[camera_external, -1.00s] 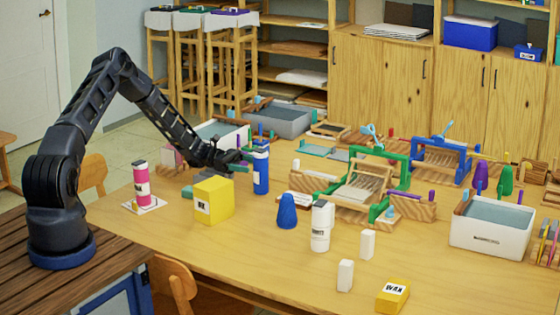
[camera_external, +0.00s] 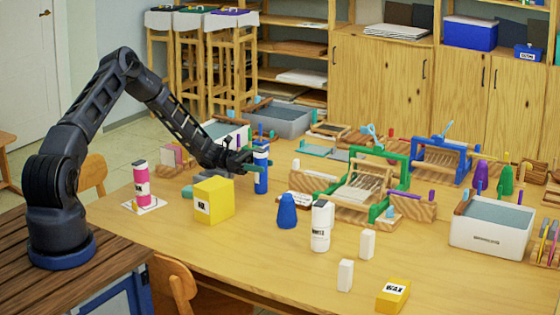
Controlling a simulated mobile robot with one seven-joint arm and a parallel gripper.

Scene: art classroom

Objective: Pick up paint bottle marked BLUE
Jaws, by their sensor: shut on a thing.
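The blue paint bottle (camera_external: 261,178) stands upright near the middle of the table, with a white label band around it. My gripper (camera_external: 257,165) reaches it from the left and is shut on its upper part. The fingers partly hide the bottle's left side and label. I cannot read the label at this size. The bottle's base looks to be at the table top, and I cannot tell any gap under it.
A yellow box (camera_external: 214,200) stands close, left of the bottle. The table's front left is clear.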

